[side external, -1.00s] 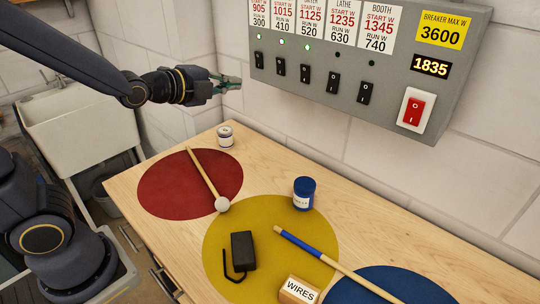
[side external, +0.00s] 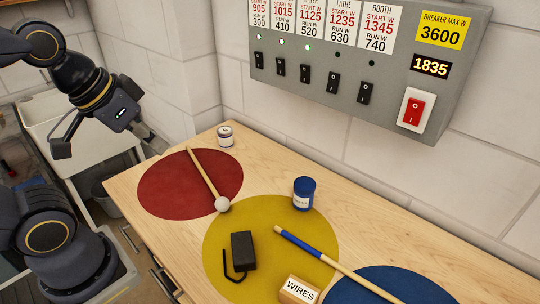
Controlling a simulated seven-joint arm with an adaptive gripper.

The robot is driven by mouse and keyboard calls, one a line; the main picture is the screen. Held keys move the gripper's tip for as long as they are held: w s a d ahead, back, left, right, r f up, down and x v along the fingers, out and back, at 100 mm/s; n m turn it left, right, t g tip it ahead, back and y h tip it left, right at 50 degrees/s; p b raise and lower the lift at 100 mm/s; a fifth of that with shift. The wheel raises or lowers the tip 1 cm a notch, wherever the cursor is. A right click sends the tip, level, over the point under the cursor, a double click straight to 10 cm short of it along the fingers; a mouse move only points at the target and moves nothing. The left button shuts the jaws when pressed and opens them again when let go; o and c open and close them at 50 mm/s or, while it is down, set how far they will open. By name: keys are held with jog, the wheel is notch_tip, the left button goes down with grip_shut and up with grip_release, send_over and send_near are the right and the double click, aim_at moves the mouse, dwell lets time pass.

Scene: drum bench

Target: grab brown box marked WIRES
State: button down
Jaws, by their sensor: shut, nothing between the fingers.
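The brown box marked WIRES (side external: 299,291) sits at the bottom edge of the side external view, partly cut off. It lies at the front edge of the yellow disc, with its white label facing up. My gripper (side external: 62,146) is at the upper left, in front of the sink and left of the bench, well away from the box. It is shut and empty, and its fingertips are hard to make out.
A mallet (side external: 207,179) lies across the red disc (side external: 160,187). A small white jar (side external: 225,136), a blue jar (side external: 304,194), a black adapter (side external: 242,250) and a blue-gripped stick (side external: 305,246) are also on the bench. A switch panel (side external: 300,65) hangs on the wall above.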

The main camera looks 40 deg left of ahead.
dwell(0.4)
grip_release()
dwell(0.8)
